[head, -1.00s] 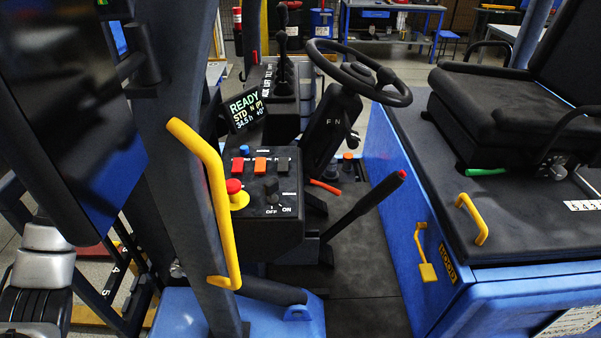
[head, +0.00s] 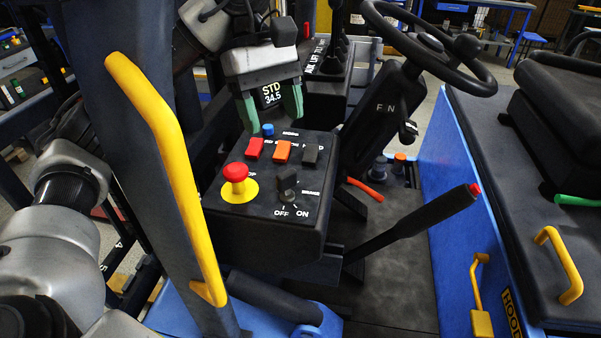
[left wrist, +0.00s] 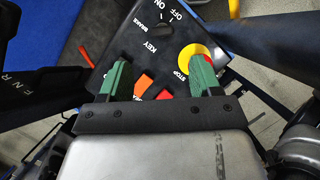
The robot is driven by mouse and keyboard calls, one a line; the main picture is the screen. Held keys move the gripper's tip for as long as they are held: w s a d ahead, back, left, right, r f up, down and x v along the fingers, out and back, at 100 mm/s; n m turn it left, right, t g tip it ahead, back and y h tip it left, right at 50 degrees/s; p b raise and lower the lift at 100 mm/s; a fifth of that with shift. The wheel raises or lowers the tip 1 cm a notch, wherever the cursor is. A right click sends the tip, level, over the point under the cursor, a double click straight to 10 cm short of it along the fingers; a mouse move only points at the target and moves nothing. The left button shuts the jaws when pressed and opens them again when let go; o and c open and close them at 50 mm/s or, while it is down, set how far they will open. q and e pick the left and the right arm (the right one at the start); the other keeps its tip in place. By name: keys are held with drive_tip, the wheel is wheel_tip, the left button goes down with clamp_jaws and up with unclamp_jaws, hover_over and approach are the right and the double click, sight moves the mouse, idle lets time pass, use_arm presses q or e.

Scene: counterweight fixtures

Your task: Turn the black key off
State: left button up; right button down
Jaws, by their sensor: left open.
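The black key (head: 287,187) is a small dark knob on the sloped black control panel (head: 265,233), above the OFF and ON labels. I cannot tell exactly which label it points to. My left gripper (head: 271,112) has green fingers spread apart and empty, over the panel's far edge, beyond the coloured switches and apart from the key. It also shows in the left wrist view (left wrist: 161,72). My right gripper is not in view.
A red stop button (head: 235,173) on a yellow base stands left of the key. Red (head: 254,149), orange (head: 282,150) and black (head: 310,155) rockers lie behind it. A yellow handrail (head: 165,150), steering wheel (head: 425,45) and black lever (head: 410,222) surround the panel.

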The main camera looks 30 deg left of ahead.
sight(286, 171)
use_arm(q)
drive_tip(key=x, duration=0.4)
drive_tip(key=shift+s, duration=0.45)
drive_tip(key=x, duration=0.4)
drive_tip(key=shift+w+d+f, duration=0.1)
drive_tip(key=shift+w+f, duration=0.05)
drive_tip(key=shift+f, duration=0.1)
drive_tip(key=shift+d+f, duration=0.2)
drive_tip(key=shift+f, duration=0.45)
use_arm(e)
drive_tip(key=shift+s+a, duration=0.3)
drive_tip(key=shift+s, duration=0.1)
use_arm(q)
drive_tip(key=shift+c, duration=0.3)
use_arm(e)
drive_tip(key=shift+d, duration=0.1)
